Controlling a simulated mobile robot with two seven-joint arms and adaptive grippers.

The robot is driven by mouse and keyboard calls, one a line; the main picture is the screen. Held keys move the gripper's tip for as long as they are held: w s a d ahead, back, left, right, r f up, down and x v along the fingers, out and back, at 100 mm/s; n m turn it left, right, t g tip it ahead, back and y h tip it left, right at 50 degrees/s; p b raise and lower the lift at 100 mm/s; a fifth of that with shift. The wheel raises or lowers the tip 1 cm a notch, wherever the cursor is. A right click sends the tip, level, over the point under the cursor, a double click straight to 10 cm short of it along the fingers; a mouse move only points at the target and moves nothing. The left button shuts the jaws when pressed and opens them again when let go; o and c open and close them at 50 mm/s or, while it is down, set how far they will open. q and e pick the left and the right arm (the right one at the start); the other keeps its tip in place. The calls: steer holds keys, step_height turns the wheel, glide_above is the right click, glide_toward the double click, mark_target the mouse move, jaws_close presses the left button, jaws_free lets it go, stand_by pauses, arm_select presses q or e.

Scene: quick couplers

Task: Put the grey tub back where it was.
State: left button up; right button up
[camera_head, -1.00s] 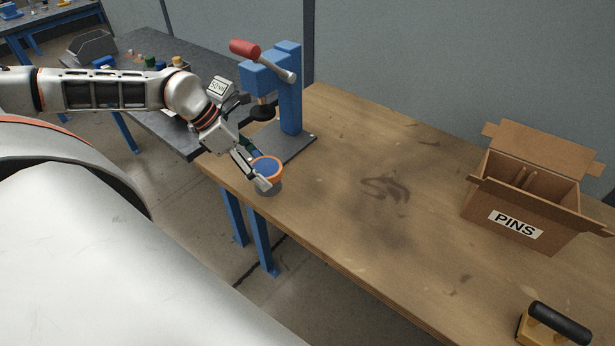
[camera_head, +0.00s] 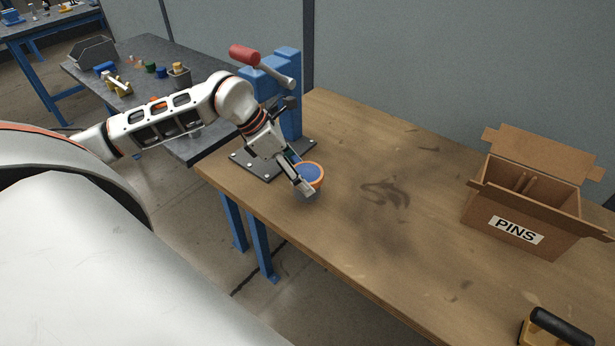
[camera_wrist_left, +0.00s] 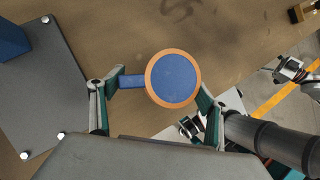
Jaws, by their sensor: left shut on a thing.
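My left gripper (camera_head: 298,178) is shut on a round cup-like piece (camera_head: 314,172) with an orange rim and a blue top. It is over the near left part of the wooden table, to the right of the blue press. In the left wrist view my left gripper (camera_wrist_left: 160,92) has one finger at the blue side tab and the other at the orange rim of the piece (camera_wrist_left: 172,79). I cannot tell how far its bottom is from the table. A grey open tub (camera_head: 92,52) stands on the dark table at the back left.
The blue press (camera_head: 290,105) with a red handle stands behind my left gripper on a bolted dark plate (camera_head: 240,158). A cardboard PINS box (camera_head: 530,205) is at the right, and a black-handled tool (camera_head: 560,328) is in front. The middle of the wooden table (camera_head: 390,240) is clear.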

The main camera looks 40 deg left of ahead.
arm_select(q)
steer(key=shift+w+d+r, duration=0.1)
steer(key=shift+w+d, duration=0.4)
steer(key=shift+d, duration=0.2)
steer(key=shift+d+f, duration=0.1)
steer(key=shift+f, duration=0.15)
step_height(320, 180, down, 3)
steer(key=shift+f+b, duration=0.1)
steer(key=shift+b, duration=0.45)
steer(key=shift+c, duration=1.3)
steer(key=shift+f, duration=0.1)
steer(key=o, duration=1.5)
arm_select(e)
steer(key=shift+s+a+f, duration=0.1)
steer(key=shift+f, duration=0.3)
